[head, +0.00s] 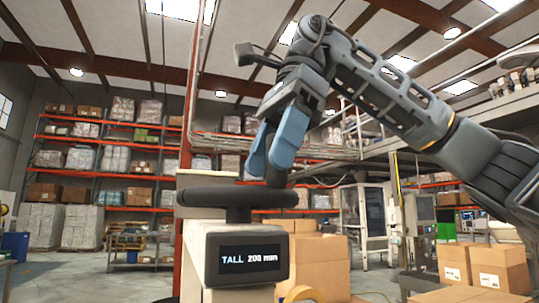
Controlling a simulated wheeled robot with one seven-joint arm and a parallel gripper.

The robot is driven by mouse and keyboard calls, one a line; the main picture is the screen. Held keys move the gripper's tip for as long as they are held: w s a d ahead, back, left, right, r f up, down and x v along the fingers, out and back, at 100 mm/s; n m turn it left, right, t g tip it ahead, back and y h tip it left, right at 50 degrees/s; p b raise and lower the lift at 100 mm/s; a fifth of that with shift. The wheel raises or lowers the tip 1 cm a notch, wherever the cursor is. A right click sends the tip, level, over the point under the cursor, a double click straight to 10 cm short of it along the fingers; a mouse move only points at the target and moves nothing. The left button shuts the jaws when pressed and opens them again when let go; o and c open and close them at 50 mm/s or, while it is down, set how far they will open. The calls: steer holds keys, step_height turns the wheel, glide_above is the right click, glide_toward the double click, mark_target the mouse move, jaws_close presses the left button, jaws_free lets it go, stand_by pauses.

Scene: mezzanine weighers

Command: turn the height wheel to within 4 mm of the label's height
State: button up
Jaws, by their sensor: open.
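A dark height wheel (238,196) lies flat on a short hub above a grey housing (212,245). The display (249,259) on the housing's front reads "TALL 200 mm". My gripper (266,172) comes down from above with its blue fingers over the right part of the wheel. It is open, with nothing seen between the fingers. The dark fingertip overlaps the wheel's upper edge in the picture; I cannot tell whether it touches the rim. Apart from the display's text, I can make out no separate height label.
Cardboard boxes (319,262) stand right behind the housing, and more boxes (484,267) stand at the lower right. Pallet racks (109,146) line the back wall. A blue bin (15,245) is at the far left. The floor at left looks open.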

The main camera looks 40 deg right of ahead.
steer(key=shift+a+f, duration=0.15)
steer(key=shift+f, duration=0.15)
jaws_close()
stand_by(0.4)
